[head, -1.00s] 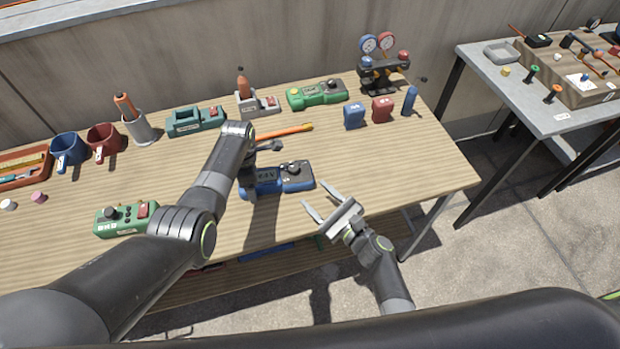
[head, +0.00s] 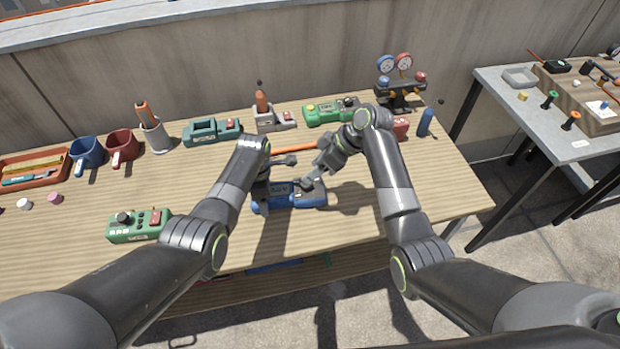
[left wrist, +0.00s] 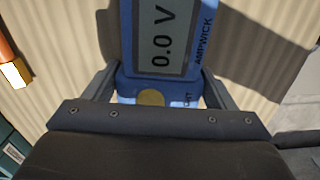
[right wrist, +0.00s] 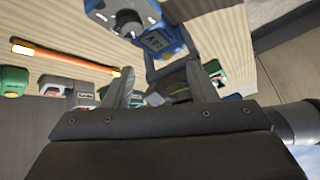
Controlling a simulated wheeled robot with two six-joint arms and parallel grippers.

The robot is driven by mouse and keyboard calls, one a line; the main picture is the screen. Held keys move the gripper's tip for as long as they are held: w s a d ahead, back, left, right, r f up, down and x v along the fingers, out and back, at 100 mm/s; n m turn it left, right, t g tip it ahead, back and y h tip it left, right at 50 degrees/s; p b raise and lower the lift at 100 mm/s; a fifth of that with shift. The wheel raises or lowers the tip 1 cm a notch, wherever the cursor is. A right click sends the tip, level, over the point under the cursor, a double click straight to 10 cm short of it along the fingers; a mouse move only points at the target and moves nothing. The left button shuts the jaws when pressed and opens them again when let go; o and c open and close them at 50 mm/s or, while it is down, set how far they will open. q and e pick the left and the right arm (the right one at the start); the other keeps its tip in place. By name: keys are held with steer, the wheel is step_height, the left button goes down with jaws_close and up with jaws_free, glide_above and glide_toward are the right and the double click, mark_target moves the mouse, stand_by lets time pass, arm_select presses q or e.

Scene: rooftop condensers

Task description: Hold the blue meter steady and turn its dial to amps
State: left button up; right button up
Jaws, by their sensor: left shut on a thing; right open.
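The blue meter (head: 296,200) lies on the wooden bench, its dial end at the right. In the left wrist view the meter (left wrist: 165,45) shows "0.0 V" on its grey display. My left gripper (head: 264,188) is shut on the meter's left end, its fingers (left wrist: 158,84) along both sides. My right gripper (head: 312,181) is open over the dial end and hides most of the dial. In the right wrist view the dark dial (right wrist: 122,22) lies beyond the open fingers (right wrist: 160,72); they look apart from it.
An orange-handled tool (head: 292,148) lies behind the meter. A green box with a knob (head: 140,226) sits to the left. Mugs (head: 88,153), a green charger (head: 210,131) and a gauge set (head: 400,92) stand at the back. Bare bench lies in front of the meter.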

steer(key=w+d+r+n+h, duration=0.2)
steer(key=d+n+h, duration=0.1)
steer(key=x, duration=1.1)
steer(key=shift+a+f, duration=0.15)
steer(key=c, duration=1)
